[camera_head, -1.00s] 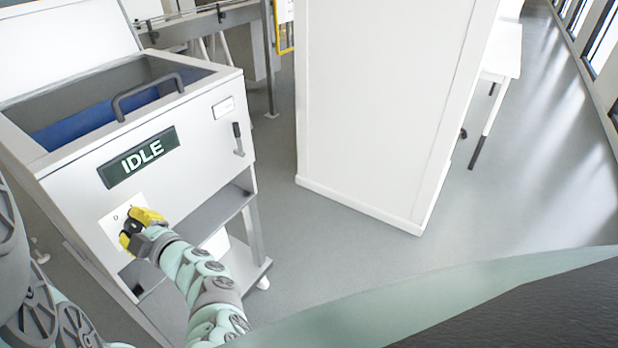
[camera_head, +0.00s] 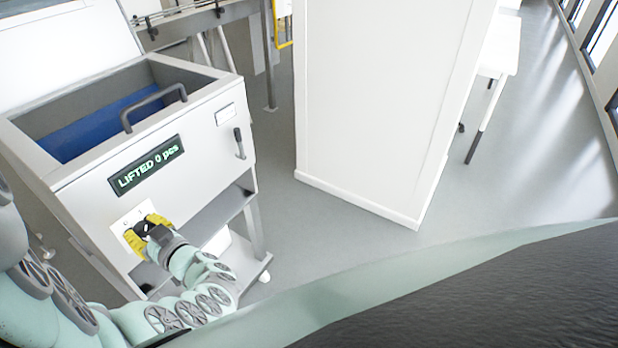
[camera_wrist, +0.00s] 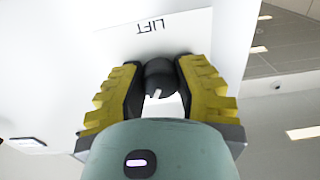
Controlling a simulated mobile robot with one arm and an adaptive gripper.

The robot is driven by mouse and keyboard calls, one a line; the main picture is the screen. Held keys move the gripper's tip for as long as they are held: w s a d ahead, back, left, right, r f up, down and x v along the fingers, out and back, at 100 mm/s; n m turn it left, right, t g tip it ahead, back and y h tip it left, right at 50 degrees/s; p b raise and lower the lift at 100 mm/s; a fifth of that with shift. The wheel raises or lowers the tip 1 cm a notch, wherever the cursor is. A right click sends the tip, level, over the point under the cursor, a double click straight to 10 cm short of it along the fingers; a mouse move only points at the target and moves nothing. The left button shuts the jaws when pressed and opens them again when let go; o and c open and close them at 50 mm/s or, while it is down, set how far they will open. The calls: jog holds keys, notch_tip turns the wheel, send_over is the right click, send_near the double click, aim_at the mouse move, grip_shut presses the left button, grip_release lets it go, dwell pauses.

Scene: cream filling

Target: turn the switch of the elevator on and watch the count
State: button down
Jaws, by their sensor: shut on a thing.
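The elevator is a white cabinet (camera_head: 205,133) with an open top, at the left in the head view. Its dark display (camera_head: 146,166) reads "LIFTED 0 pcs" in green. Below the display is a pale switch plate (camera_head: 127,222), marked "LIFT" in the wrist view. The black rotary knob (camera_wrist: 160,78) sits between the yellow fingers of my gripper (camera_wrist: 161,88), which is shut on it. In the head view my gripper (camera_head: 147,234) covers much of the knob. A white pointer mark shows on the knob in the wrist view.
A grey handle (camera_head: 152,106) spans the cabinet's open top, with blue inside. A small black lever (camera_head: 239,142) is on the front at right. A tall white column (camera_head: 375,100) stands to the right, with open grey floor (camera_head: 520,160) beyond it.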

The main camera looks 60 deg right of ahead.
jog(key=shift+m, duration=0.3)
jog(key=c, duration=0.6)
grip_release()
jog(key=s, duration=1.2)
jog(key=shift+d, duration=0.25)
